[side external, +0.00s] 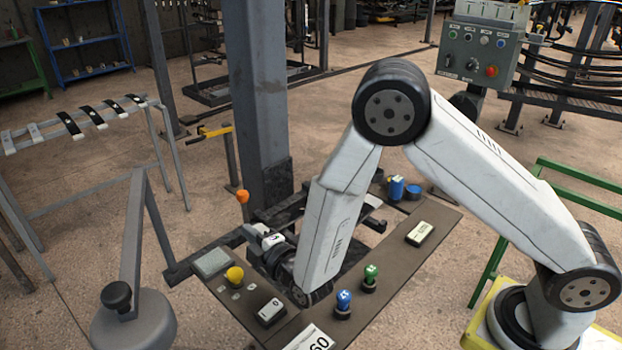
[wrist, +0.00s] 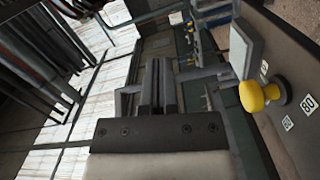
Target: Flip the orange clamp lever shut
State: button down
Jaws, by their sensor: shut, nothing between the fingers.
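The orange clamp lever (side external: 242,197) shows its orange knob in the side external view, raised on a short upright stalk at the back left of the workbench panel, in front of the grey column. My gripper (side external: 254,231) is low over the panel, just below and to the right of the knob, pointing left. They look close in the picture; I cannot tell whether they touch. In the wrist view my gripper (wrist: 158,64) has its dark fingers together with nothing between them. The lever is not clearly seen there. My forearm hides part of the clamp area.
A yellow knob (side external: 234,275) stands on the panel front left, with a grey pad (side external: 211,263) behind it. Blue (side external: 343,303) and green (side external: 370,278) knobs stand right of my forearm. The thick grey column (side external: 260,90) rises behind the panel.

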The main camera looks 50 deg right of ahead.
aim_at(244, 209)
jog(key=shift+w, duration=0.15)
dwell(0.3)
jog(key=w+d, duration=0.4)
jog(key=w, duration=0.6)
jog(key=shift+w+d+f, duration=0.2)
jog(key=shift+d+f, duration=0.05)
jog(key=shift+f, duration=0.2)
